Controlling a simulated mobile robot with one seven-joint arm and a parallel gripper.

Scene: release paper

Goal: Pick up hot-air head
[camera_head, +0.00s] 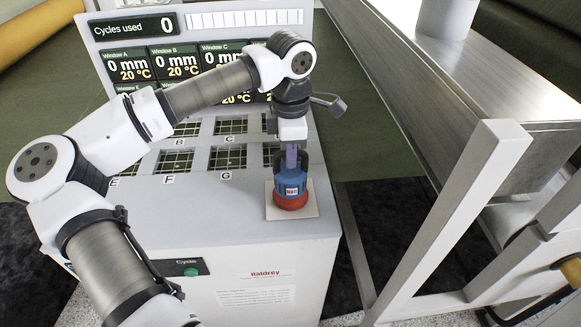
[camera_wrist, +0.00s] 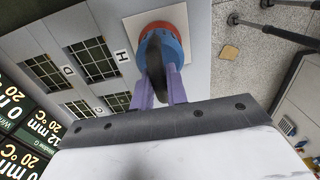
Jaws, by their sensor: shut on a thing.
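The hot-air head (camera_head: 291,187) is a blue body with a red base and a small white label. It stands upright on a pale square pad (camera_head: 309,205) at the right front of the white machine top. My gripper (camera_head: 291,157) is above it, pointing down, shut on its upper part. In the wrist view, the hot-air head (camera_wrist: 165,32) shows as a blue and red round shape with a dark handle. My purple fingers (camera_wrist: 160,92) are on either side of that handle. The gripped part is partly hidden by the fingers.
The machine top has gridded windows (camera_head: 229,157) labelled with letters, left of the hot-air head. A display panel (camera_head: 180,55) reading "Cycles used 0" stands behind. A green Cycle button (camera_head: 191,271) is on the front. A metal bench (camera_head: 450,90) with a pale frame stands at right.

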